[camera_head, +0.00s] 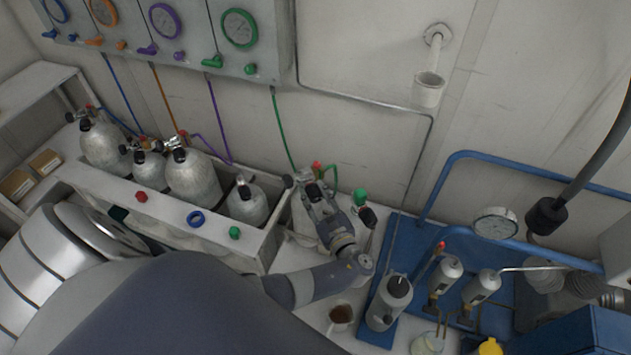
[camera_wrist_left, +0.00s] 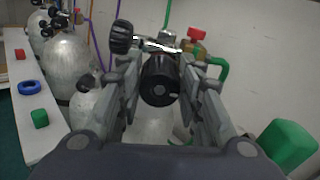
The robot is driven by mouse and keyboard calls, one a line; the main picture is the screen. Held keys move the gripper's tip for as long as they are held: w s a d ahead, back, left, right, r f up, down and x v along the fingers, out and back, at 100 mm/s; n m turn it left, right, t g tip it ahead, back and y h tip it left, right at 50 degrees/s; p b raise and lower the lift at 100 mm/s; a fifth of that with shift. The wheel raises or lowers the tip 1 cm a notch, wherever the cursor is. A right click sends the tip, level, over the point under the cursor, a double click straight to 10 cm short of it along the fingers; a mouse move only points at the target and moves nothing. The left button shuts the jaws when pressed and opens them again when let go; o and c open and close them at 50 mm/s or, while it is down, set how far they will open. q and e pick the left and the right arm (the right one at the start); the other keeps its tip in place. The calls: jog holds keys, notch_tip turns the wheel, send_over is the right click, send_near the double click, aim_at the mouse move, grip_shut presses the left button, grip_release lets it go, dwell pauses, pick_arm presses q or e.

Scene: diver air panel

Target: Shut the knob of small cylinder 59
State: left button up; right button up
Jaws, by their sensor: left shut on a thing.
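A grey cylinder (camera_head: 299,218) stands at the right end of the row, mostly hidden behind my left gripper; I cannot read a number on it. My left gripper (camera_head: 308,187) reaches its valve at the top. In the left wrist view the two fingers of my left gripper (camera_wrist_left: 160,88) are shut on a black round knob (camera_wrist_left: 160,78), which faces the camera. A second black knob (camera_wrist_left: 121,36) sticks out to the upper left of the valve. A red-capped fitting (camera_wrist_left: 195,35) with a green hose is on the right. My right gripper is not in view.
Several other cylinders (camera_head: 192,178) stand in a white rack (camera_head: 165,215) to the left. A gauge panel (camera_head: 200,62) hangs above on the wall. A blue tray (camera_head: 382,335) with a small grey cylinder (camera_head: 390,302) is at the right. A green block (camera_wrist_left: 288,145) is close by on the right.

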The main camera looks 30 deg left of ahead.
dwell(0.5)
pick_arm(q)
jog(key=o, duration=1.1)
jog(key=shift+c, duration=0.2)
jog(key=v, duration=1.2)
